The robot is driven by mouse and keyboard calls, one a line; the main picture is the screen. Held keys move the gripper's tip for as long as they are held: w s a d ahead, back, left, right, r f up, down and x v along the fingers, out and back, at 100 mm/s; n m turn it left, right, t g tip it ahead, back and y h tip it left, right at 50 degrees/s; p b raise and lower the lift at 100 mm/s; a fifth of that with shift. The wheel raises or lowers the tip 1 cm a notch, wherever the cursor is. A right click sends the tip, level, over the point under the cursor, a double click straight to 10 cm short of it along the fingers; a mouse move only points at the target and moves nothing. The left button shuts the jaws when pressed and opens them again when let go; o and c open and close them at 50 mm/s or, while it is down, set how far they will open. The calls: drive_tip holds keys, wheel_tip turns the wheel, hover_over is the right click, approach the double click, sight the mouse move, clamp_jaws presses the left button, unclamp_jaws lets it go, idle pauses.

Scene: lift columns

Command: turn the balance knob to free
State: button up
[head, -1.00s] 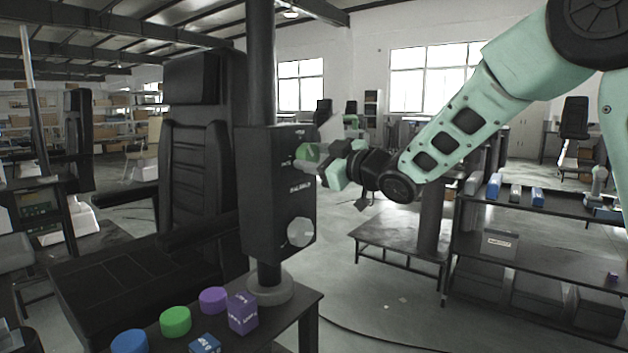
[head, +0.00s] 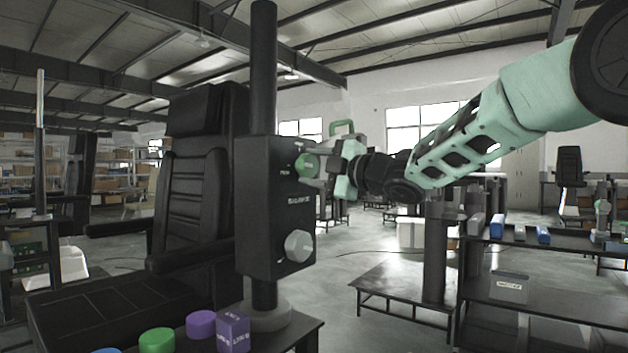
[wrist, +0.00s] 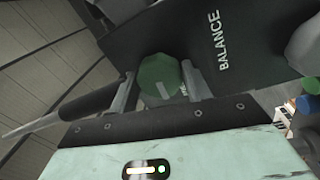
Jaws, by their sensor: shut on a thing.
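A black box (head: 265,215) on a dark column carries a green knob (head: 307,165) near its top and a pale grey knob (head: 299,245) lower down. The word BALANCE is printed between them. My gripper (head: 318,166) is at the green knob, reaching in from the right. In the wrist view the green knob (wrist: 160,78) sits between my two fingers, with a pale pointer mark on its face. My gripper (wrist: 160,88) is shut on it. Small lettering beside the knob is partly hidden by a finger. The BALANCE label is clear to the right.
A black chair (head: 198,180) stands left of the column. Purple (head: 201,323) and green (head: 157,341) discs and a purple cube (head: 232,331) lie on the table at the column's foot. A low dark table (head: 400,290) and a shelf stand to the right.

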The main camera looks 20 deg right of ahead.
drive_tip(key=shift+r+n+b, duration=0.1)
drive_tip(key=shift+n+b, duration=0.25)
drive_tip(key=shift+n, duration=0.25)
drive_tip(key=o, duration=1)
drive_tip(key=shift+c, duration=0.2)
drive_tip(key=shift+d, duration=0.1)
drive_tip(key=v, duration=1.7)
drive_tip(key=shift+s+b, duration=0.2)
drive_tip(key=shift+b, duration=0.25)
